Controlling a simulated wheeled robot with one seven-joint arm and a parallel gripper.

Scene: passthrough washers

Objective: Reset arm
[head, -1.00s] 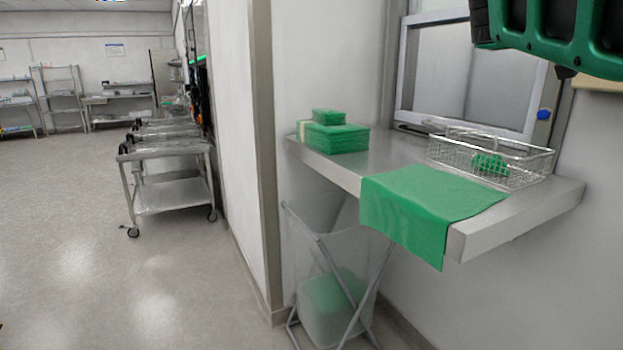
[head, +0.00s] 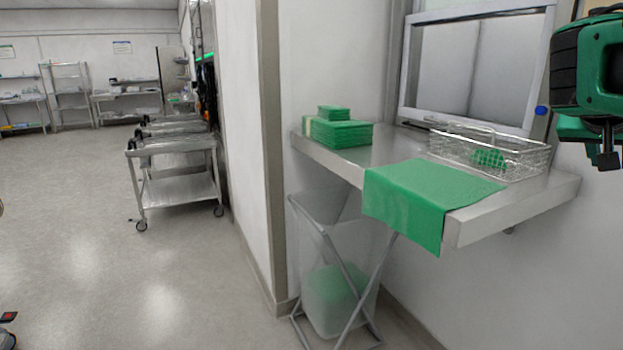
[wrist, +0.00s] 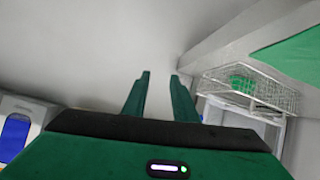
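My gripper (wrist: 160,77) shows in the wrist view with its two green fingers apart and nothing between them. It points at a plain grey-white wall, with the shelf off to the right. In the head view, part of my green and black arm (head: 590,75) shows at the right edge, right of the window frame and apart from the shelf. The fingers cannot be made out clearly there.
A steel shelf (head: 520,205) holds a wire basket (head: 520,160) with a green item inside, a draped green cloth (head: 425,195) and stacked green cloths (head: 340,133). A bin (head: 335,315) stands below. Carts (head: 180,188) stand left; the floor (head: 75,240) is largely clear.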

